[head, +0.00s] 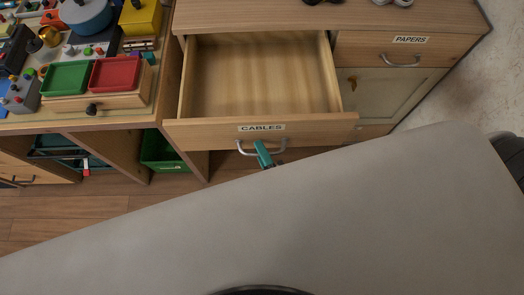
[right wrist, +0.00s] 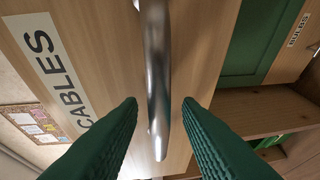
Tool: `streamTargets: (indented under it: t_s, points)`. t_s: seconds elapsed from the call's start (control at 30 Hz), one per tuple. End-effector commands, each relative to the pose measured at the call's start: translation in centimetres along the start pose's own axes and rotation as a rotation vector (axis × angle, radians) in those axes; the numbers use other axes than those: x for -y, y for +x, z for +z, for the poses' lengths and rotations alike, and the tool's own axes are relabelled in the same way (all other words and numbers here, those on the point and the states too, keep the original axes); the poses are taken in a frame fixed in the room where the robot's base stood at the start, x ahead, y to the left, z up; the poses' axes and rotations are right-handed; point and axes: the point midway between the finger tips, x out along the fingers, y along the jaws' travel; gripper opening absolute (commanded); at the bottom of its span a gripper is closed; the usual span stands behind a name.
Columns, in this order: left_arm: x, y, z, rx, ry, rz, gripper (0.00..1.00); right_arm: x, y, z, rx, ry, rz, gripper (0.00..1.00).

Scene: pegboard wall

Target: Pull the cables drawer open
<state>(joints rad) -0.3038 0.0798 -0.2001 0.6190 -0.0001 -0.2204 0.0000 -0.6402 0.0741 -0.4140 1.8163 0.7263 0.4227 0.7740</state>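The cables drawer (head: 262,132) is pulled well out of its cabinet, and its inside is empty bare wood. Its front carries a CABLES label, which also shows in the right wrist view (right wrist: 58,72). A curved metal handle (head: 246,150) is on the drawer front; it is large in the right wrist view (right wrist: 157,75). My right gripper (head: 263,154) is at the handle. In the right wrist view its green fingers (right wrist: 159,105) stand apart on either side of the bar, with gaps visible. My left gripper is not in view.
A PAPERS drawer (head: 405,53) is shut at the right, above a pale door (head: 392,92) with a key. On the left, a workbench holds a green tray (head: 65,78) and a red tray (head: 115,72). A green crate (head: 160,150) is below it.

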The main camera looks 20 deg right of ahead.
Motion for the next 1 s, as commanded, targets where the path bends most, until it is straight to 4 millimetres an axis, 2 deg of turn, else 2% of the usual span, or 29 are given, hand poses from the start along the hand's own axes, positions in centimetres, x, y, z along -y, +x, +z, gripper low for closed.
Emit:
streamTargets:
  t_s: [0.27,0.37,0.73,0.9,1.0]
  points:
    - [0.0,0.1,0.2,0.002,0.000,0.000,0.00,0.1,-0.5,0.0,-0.001,-0.001,-0.001,0.31]
    - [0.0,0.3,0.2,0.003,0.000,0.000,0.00,0.2,-1.8,0.0,-0.002,-0.001,-0.003,0.31]
    - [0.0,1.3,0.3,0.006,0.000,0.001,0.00,0.2,-9.4,0.0,-0.003,-0.001,-0.005,0.31]
    - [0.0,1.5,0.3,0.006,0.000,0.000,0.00,0.1,-11.4,0.0,-0.001,-0.001,-0.002,0.31]
    - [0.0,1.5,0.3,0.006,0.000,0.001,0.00,0.0,-11.9,0.0,-0.001,0.000,0.000,0.31]
